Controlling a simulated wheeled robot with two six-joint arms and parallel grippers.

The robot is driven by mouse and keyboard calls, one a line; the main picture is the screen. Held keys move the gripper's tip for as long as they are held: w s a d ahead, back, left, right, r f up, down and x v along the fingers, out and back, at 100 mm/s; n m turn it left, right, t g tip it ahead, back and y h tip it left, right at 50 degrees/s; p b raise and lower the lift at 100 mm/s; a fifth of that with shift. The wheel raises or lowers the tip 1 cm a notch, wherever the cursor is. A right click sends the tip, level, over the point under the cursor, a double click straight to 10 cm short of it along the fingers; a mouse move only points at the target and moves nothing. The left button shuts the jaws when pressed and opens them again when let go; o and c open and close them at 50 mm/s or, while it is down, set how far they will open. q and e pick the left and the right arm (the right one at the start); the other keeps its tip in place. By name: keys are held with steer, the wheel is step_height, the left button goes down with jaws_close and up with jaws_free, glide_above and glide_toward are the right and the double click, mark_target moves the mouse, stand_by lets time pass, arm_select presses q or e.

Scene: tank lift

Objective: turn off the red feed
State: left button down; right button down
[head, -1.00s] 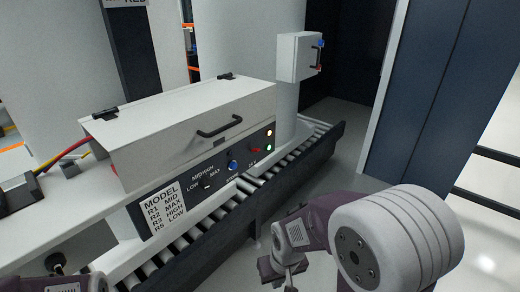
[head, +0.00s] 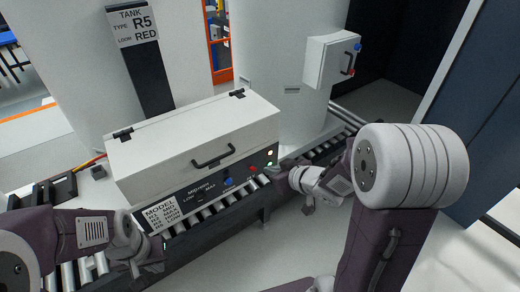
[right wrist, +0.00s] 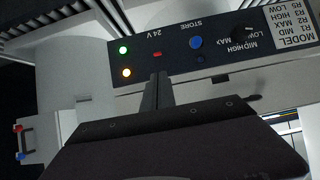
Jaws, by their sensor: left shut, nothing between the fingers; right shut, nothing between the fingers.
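The white box (head: 195,140) has a black front panel with a small red switch (head: 253,179) marked 24 V, which also shows in the right wrist view (right wrist: 157,54). Beside it are a blue button (head: 227,182), a dial (right wrist: 243,32), and a green (right wrist: 123,50) and an amber light (right wrist: 126,72), both lit. My right gripper (right wrist: 157,80) is shut and empty, its tips just short of the red switch; contact is unclear. A grey wall box (head: 325,60) carries a red knob (head: 351,72) and a blue knob (head: 358,47). My left gripper (head: 135,264) is shut and empty at lower left.
A tank sign (head: 133,25) reads R5 and RED. A MODEL card (head: 160,216) lists R5 as LOW. A roller conveyor (head: 205,218) runs along the box's front. Pale floor (head: 260,255) is open in front.

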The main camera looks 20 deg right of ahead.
mark_target(253, 169)
steer(key=b+x, duration=0.2)
steer(key=x, duration=0.7)
steer(key=shift+w+a+f, duration=0.15)
steer(key=shift+w+f, duration=0.05)
steer(key=shift+w, duration=0.2)
